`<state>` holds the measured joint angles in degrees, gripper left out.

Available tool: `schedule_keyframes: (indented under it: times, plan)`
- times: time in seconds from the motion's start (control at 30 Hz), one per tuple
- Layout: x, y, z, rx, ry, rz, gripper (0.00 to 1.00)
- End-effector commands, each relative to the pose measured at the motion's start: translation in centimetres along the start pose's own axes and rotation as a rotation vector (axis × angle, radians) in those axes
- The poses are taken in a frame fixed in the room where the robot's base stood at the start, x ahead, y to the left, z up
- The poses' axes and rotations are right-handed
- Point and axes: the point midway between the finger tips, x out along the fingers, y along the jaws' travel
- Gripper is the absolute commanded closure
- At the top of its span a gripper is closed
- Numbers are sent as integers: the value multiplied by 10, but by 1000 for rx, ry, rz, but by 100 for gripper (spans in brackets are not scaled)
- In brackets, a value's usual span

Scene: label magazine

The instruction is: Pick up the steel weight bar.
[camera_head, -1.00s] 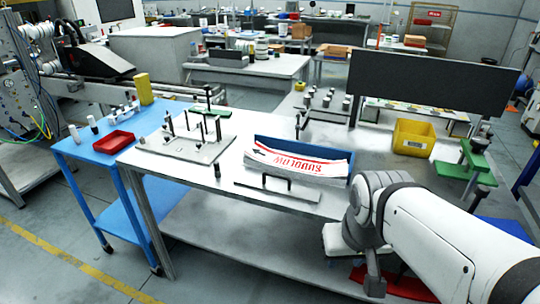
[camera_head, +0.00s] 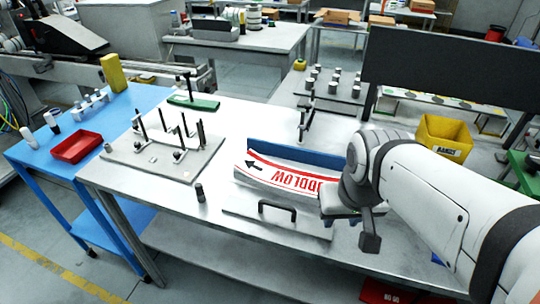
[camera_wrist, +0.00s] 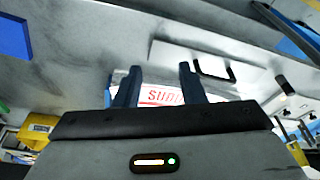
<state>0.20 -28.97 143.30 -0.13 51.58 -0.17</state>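The steel weight bar (camera_head: 240,208) appears to be the flat grey plate with a black arched handle (camera_head: 278,205). It lies on the table in front of the white and red label stack (camera_head: 275,177). In the wrist view the bar (camera_wrist: 178,52) is at the upper right, beyond the fingers, with its black handle (camera_wrist: 213,70) at its lower edge. My gripper (camera_wrist: 158,70) has its two fingers apart with nothing held between them. The labels show between and behind the fingers.
A blue backing wall (camera_head: 300,157) stands behind the labels. A fixture plate with upright pins (camera_head: 143,163) and a small dark cylinder (camera_head: 199,193) are to the left. A red tray (camera_head: 76,147) sits on the blue table. A yellow bin (camera_head: 443,140) is behind my arm.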

Motion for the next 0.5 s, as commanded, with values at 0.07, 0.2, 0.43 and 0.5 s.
schedule_keyframes:
  times: [0.07,0.2,0.43,0.5]
  plan:
    - [0,0,0,0,0,0,64]
    - [0,-1,-2,3,-3,-1,55]
    - [5,-20,-36,85,-67,-11,37]
    - [11,-34,-52,126,-100,-12,31]
